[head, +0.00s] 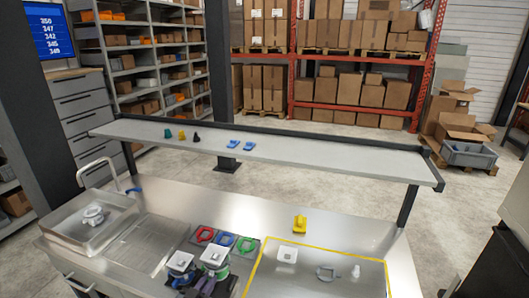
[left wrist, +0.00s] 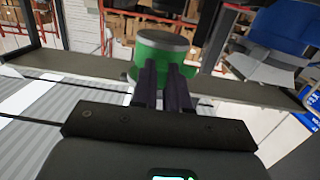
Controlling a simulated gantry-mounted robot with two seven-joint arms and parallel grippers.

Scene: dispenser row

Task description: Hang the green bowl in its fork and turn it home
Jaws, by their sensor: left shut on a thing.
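The green bowl (left wrist: 160,50), with a grey rim, is between the dark fingers of my left gripper (left wrist: 165,72) in the left wrist view. In the head view, my left gripper (head: 207,284) is at the bottom, low over the steel counter, shut on the bowl; only a little green shows there. A green ring-shaped fork (head: 246,246) is at the right end of a row with a blue one (head: 225,240) and a red one (head: 204,235). The fork lies behind and to the right of the gripper, apart from it. My right gripper is not in view.
White-topped dispenser units (head: 180,262) stand close to the left gripper. A steel sink (head: 90,220) is at left. A yellow-outlined area (head: 325,255) at right holds a white block (head: 287,255), a grey ring (head: 326,272) and a small white item. A raised shelf (head: 270,150) spans the back.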

